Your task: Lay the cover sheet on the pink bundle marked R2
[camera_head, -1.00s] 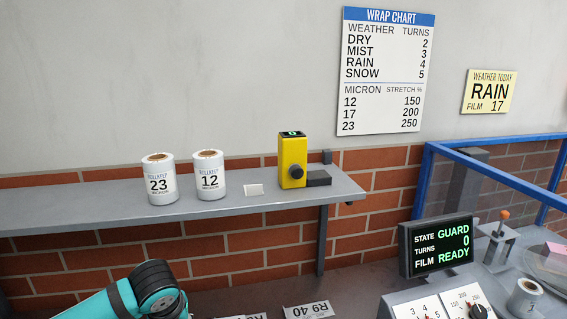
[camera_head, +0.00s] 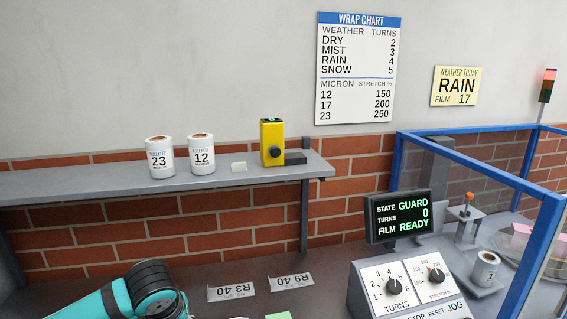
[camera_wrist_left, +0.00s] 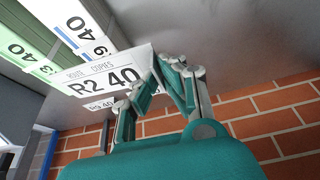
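A white sheet marked R2 40 (camera_wrist_left: 105,82) shows in the left wrist view, its edge at my left fingertips. My left gripper (camera_wrist_left: 168,66) appears shut on this edge and holds the sheet above the grey bench. In the head view only the teal and black part of my left arm shows at the bottom left; the fingers and sheet are out of frame. Pink bundles (camera_head: 519,232) show at the right edge, behind the blue-framed guard; no R2 mark is readable there. My right gripper is in neither view.
Sheets R3 40 (camera_head: 233,292) and R9 40 (camera_head: 291,282) lie on the bench by the brick wall. A control console (camera_head: 410,285) stands right of them, its screen (camera_head: 398,217) reading GUARD, 0, READY. The blue guard frame (camera_head: 470,160) stands on the right. A shelf (camera_head: 110,185) holds film rolls.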

